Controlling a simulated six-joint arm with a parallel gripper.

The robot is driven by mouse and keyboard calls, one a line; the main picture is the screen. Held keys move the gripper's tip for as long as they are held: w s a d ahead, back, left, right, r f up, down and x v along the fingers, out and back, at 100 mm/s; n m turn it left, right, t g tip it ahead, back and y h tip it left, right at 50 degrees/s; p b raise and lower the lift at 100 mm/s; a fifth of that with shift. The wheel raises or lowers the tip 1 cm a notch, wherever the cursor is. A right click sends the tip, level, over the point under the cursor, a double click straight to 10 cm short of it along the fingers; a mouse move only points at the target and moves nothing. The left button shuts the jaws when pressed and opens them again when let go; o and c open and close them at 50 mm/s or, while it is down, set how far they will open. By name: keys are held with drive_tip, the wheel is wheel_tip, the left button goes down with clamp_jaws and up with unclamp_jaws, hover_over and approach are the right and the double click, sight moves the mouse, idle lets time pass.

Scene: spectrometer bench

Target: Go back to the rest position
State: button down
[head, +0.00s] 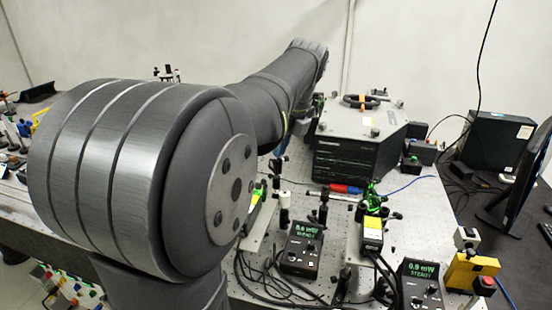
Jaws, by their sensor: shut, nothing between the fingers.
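My arm fills the left and middle of the head view and reaches away toward the back of the bench. Its far joint is near the top, left of a dark box-shaped instrument (357,160). My gripper cannot be made out; the arm hides the space where it would be. No held thing shows.
The perforated optical bench (415,210) carries two power meters (302,246) (420,287), mounts and loose cables in front. A yellow box with a red button (472,272) stands at the right edge. A monitor (520,180) and a black computer case (494,140) stand beyond.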

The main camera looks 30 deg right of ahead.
drive_tip(key=shift+s+r, duration=0.1)
drive_tip(key=shift+r, duration=0.2)
idle(0.4)
drive_tip(key=f+t+y, duration=0.2)
drive_tip(key=f, duration=0.3)
drive_tip(key=d+f+t+y, duration=0.1)
drive_tip(key=f+t+y, duration=0.1)
drive_tip(key=f, duration=0.3)
drive_tip(key=d+f+t+y, duration=0.1)
drive_tip(key=f+t+y, duration=0.1)
drive_tip(key=f, duration=0.3)
drive_tip(key=shift+s+f+m, duration=0.15)
drive_tip(key=shift+f+m, duration=0.15)
drive_tip(key=shift+f, duration=0.1)
drive_tip(key=shift+f+t+y, duration=0.3)
drive_tip(key=shift+t+y, duration=0.1)
drive_tip(key=shift+t, duration=0.2)
drive_tip(key=shift+r, duration=0.15)
